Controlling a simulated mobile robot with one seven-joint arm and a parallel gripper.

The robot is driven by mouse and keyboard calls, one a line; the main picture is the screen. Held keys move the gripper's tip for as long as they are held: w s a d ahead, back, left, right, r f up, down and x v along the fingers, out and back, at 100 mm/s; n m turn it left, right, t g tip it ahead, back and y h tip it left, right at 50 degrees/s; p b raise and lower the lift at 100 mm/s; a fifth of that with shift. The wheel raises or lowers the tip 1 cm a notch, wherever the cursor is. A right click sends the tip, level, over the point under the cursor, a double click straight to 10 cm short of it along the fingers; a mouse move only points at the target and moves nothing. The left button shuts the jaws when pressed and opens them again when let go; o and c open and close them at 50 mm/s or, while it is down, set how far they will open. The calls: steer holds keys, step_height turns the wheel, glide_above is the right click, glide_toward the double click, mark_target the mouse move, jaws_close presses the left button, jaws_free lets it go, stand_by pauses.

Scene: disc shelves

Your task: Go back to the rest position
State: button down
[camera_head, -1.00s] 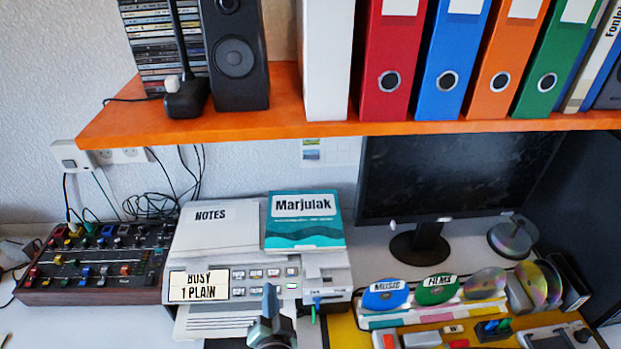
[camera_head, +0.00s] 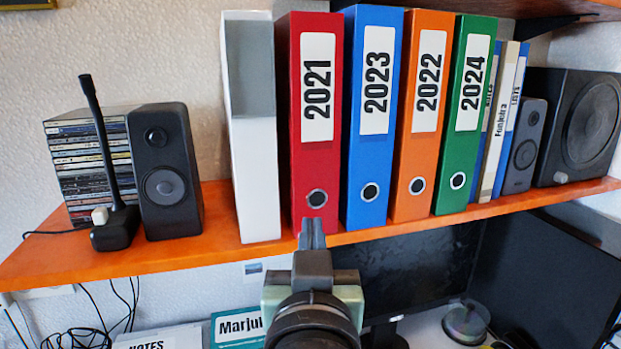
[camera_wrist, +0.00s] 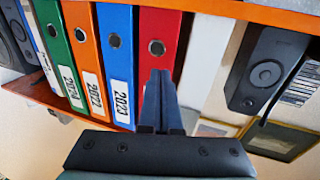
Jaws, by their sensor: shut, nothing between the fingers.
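My gripper (camera_head: 312,234) is shut and empty. In the head view it points up at the front edge of the orange shelf, just below the red binder marked 2021 (camera_head: 316,120). Its fingers overlap the shelf edge in the picture; I cannot tell whether they touch it. In the wrist view, which shows the shelf upside down, the shut fingers (camera_wrist: 158,85) stand in front of the red binder (camera_wrist: 157,50). No disc is in my gripper.
The orange shelf (camera_head: 80,258) carries a blue binder (camera_head: 372,200), more binders, a black speaker (camera_head: 165,175) and stacked CD cases (camera_head: 77,165). Below are a dark monitor (camera_head: 425,265), a disc spindle (camera_head: 466,322) and a teal Marjulak book (camera_head: 237,328).

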steer(key=s+r+t, duration=0.4)
steer(key=s+r, duration=0.2)
steer(key=r, duration=0.4)
steer(key=s+r+t, duration=0.5)
steer(key=s+r, duration=0.1)
steer(key=r, duration=0.5)
steer(key=shift+s+a+r, duration=0.15)
steer(key=shift+s+r, duration=0.05)
steer(key=shift+r, duration=0.1)
stand_by(0.7)
